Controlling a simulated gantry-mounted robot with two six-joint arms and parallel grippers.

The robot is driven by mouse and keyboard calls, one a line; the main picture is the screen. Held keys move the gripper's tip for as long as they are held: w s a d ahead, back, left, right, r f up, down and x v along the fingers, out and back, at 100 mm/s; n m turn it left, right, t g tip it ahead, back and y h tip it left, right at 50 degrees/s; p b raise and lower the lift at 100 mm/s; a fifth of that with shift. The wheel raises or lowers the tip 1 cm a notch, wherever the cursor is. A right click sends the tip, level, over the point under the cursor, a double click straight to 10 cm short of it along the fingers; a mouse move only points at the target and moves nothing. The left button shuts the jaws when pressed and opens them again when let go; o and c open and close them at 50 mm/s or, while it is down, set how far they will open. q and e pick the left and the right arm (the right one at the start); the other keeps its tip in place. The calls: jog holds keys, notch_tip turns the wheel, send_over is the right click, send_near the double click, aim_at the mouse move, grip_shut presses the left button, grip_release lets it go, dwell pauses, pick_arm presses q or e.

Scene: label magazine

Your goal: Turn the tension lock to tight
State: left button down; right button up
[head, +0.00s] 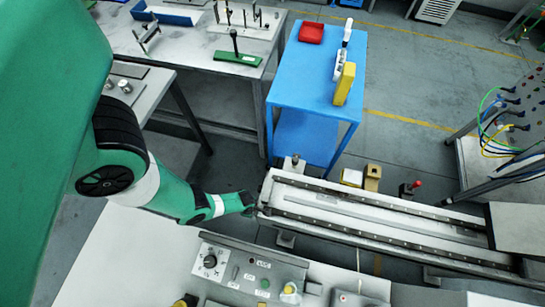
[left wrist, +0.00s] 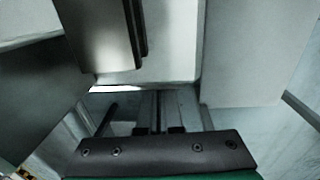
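A long white track with dark rails (head: 365,211), which looks like the label magazine, runs from the centre to the right in the head view. My left gripper (head: 250,204) is at the track's left end, low and close to it; I cannot tell whether it touches. Its fingertips are too small and dark to tell open from shut. The left wrist view shows a dark bracket with screws (left wrist: 155,152) and pale and dark surfaces close ahead. I cannot pick out the tension lock or its setting with certainty. My right gripper is not in view.
A control panel (head: 235,274) with a round knob (head: 210,261) stands in front of the track. A small post with a red knob (head: 416,184) stands behind it. A blue table (head: 310,85) carries a red tray (head: 311,32) and a yellow block (head: 345,84). Open floor lies beyond the track.

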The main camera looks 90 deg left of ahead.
pick_arm(q)
jog(key=shift+s+d+f, duration=0.1)
jog(key=shift+d+f, duration=0.05)
jog(key=shift+d, duration=0.05)
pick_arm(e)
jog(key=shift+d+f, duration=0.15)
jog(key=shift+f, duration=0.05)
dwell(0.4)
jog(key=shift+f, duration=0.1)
